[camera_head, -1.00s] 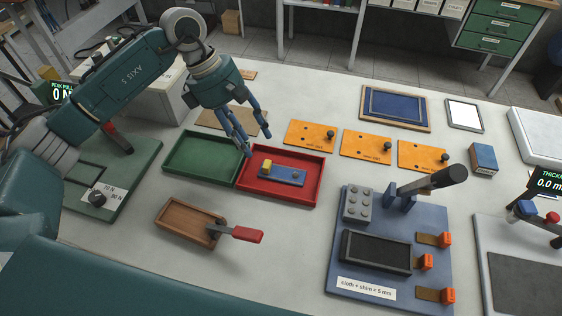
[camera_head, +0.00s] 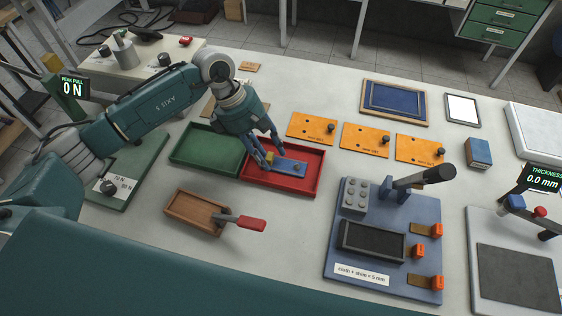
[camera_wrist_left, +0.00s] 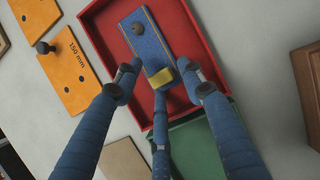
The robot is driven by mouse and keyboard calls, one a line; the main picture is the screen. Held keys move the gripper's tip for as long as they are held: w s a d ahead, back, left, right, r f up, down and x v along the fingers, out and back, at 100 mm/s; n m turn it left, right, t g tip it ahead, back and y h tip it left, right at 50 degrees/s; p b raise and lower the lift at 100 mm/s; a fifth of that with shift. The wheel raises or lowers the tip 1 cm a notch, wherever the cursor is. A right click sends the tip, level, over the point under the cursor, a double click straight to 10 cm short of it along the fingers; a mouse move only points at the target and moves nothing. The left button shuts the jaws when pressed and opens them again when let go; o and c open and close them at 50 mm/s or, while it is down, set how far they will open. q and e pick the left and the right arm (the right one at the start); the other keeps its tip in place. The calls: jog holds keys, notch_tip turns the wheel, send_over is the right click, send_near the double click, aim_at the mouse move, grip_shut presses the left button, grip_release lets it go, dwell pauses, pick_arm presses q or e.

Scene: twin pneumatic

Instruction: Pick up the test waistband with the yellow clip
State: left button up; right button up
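The test waistband (camera_head: 291,167) is a blue strip with a dark round button at one end. It lies flat in the red tray (camera_head: 272,187). Its yellow clip (camera_head: 270,156) is at the end near my left gripper (camera_head: 267,160). In the left wrist view the three blue fingers of this gripper (camera_wrist_left: 159,82) are spread around the clip (camera_wrist_left: 160,78). The strip (camera_wrist_left: 147,45) runs away between them. Gaps show between the side fingers and the clip. Whether the third finger touches it, I cannot tell. My right gripper is out of view.
A green tray (camera_head: 180,158) adjoins the red one. A wooden tray (camera_head: 183,216) with a red-handled tool (camera_head: 240,222) is in front. Three orange plates (camera_head: 312,117) lie behind, to the right. A blue clamp fixture (camera_head: 350,278) stands at right.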

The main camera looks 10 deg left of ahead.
pick_arm(q)
grip_shut()
jog(key=shift+r, duration=0.15)
